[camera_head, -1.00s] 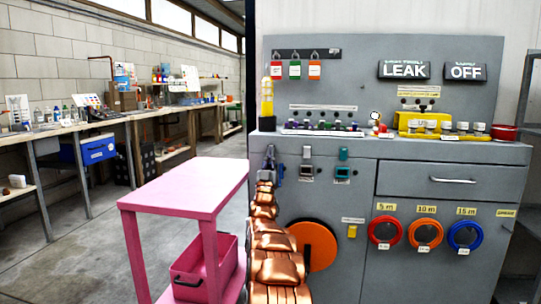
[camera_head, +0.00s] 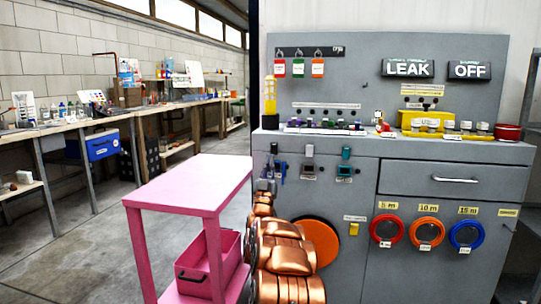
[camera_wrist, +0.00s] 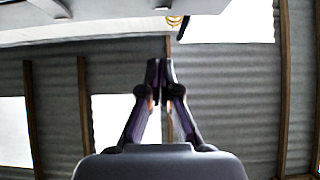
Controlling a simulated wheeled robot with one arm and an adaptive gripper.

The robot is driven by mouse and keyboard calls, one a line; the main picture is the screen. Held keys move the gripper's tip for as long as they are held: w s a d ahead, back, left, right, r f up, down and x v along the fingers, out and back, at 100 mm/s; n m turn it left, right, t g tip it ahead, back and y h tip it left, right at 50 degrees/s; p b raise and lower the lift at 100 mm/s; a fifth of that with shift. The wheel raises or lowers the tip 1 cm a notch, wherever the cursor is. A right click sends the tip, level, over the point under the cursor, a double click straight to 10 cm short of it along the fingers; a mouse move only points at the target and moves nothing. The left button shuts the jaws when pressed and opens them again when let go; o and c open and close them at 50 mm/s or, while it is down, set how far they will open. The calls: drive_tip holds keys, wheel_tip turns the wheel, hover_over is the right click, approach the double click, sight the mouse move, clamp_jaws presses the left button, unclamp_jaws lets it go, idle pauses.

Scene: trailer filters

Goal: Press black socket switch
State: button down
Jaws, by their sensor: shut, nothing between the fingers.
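Three small switch-like devices hang on the grey cabinet front below the worktop: a blue one (camera_head: 280,169), a dark grey one (camera_head: 309,164) and a teal one (camera_head: 346,164). I cannot tell for certain which is the black socket switch; no label there is readable. My gripper (camera_wrist: 159,75) shows in the wrist view with its dark fingers together, empty, against a corrugated wall or ceiling. In the head view my copper arm rises at the cabinet's left edge. Its far end is small, near the blue device, and the fingertips are not clear there.
A pink cart (camera_head: 195,184) with a pink bin (camera_head: 207,262) stands left of my arm. An orange disc (camera_head: 318,242) is partly behind my arm. Red, orange and blue reels (camera_head: 466,234) and a drawer (camera_head: 430,180) are at right. A yellow coil (camera_wrist: 176,21) shows in the wrist view.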

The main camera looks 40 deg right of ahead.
drive_tip(key=a+r+p+v, duration=0.1)
drive_tip(key=v, duration=0.5)
drive_tip(key=shift+s+a+f+p, duration=0.15)
drive_tip(key=shift+s+f+p, duration=0.15)
drive_tip(key=shift+s+p, duration=0.1)
idle(0.3)
